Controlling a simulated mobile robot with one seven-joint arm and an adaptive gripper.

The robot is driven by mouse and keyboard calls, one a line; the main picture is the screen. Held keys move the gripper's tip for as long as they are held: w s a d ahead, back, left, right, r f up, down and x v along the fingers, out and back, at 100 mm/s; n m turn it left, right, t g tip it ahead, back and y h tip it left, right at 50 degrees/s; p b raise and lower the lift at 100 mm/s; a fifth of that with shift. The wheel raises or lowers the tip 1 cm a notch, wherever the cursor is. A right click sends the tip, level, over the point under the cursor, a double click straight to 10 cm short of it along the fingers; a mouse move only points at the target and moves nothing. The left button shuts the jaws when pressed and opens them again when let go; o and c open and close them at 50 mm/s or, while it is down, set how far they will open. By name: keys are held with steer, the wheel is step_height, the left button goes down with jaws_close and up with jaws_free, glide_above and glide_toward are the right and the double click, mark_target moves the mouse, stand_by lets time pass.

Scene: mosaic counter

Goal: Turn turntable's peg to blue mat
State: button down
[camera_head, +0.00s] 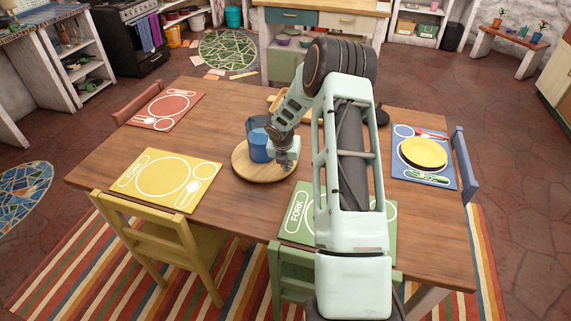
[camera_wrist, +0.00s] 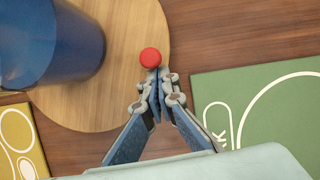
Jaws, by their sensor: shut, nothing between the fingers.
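The round wooden turntable (camera_head: 245,171) sits on the dining table; it also shows in the wrist view (camera_wrist: 110,117). Its red peg (camera_wrist: 150,57) stands near the rim, right at my fingertips. In the head view the peg is hidden behind my gripper (camera_head: 284,164). In the wrist view my gripper (camera_wrist: 153,88) is shut and empty, its tips beside or touching the peg; I cannot tell which. A blue cup (camera_head: 260,140) stands on the turntable and also fills the upper left of the wrist view (camera_wrist: 50,45). The blue mat (camera_head: 446,178) lies at the table's right end.
A yellow plate (camera_head: 423,153) lies on the blue mat. The yellow mat (camera_head: 170,180) is at left, the red mat (camera_head: 167,110) at far left, the green mat (camera_head: 296,222) in front. My arm covers the table's middle right. Bare wood surrounds the turntable.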

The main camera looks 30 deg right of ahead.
mark_target(294, 165)
steer(key=shift+w+d+r+n, duration=0.1)
steer(key=shift+d+r+n, duration=0.05)
steer(key=shift+d+n, duration=0.2)
steer(key=shift+w+d+p, duration=0.4)
steer(key=shift+d+p, duration=0.25)
steer(key=shift+d, duration=0.05)
steer(key=shift+w+d+p, duration=0.35)
steer(key=shift+d+p, duration=0.25)
steer(key=shift+d, duration=0.2)
steer(key=shift+f, duration=0.2)
